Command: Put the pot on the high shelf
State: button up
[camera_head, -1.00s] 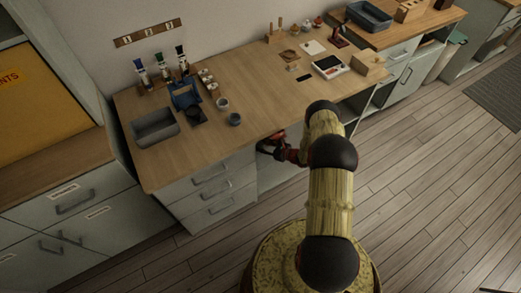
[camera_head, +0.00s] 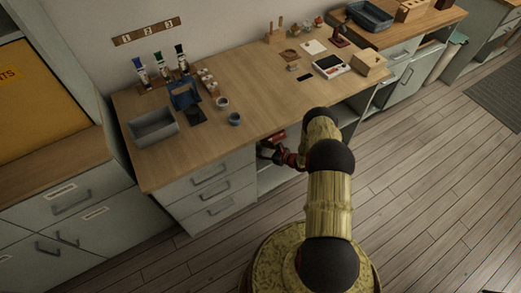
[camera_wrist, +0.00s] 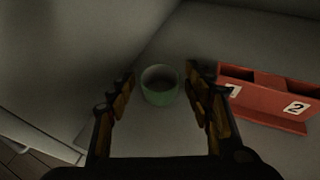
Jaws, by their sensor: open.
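A small green pot (camera_wrist: 159,86) stands upright on a pale surface inside the compartment under the workbench, in the wrist view. Its round open mouth faces up toward the camera. My gripper (camera_wrist: 160,76) is open, with one finger on each side of the pot. Gaps show between the fingers and the pot, and I cannot tell how far above or around it they are. In the head view my gripper (camera_head: 266,152) is at the opening below the bench top, partly in shadow. The pot is hidden there.
A red holder (camera_wrist: 265,95) numbered 1 and 2 stands close right of my gripper. A pale wall (camera_wrist: 70,55) rises at the left. Above is the wooden bench top (camera_head: 255,85), with two small cups near its front edge. Drawers (camera_head: 210,190) are left of the opening.

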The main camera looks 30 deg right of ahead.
dwell(0.3)
jog(key=shift+r+p, duration=0.25)
jog(key=shift+p, duration=0.05)
jog(key=p+v, duration=0.2)
jog(key=v, duration=1)
jog(key=shift+f, duration=0.15)
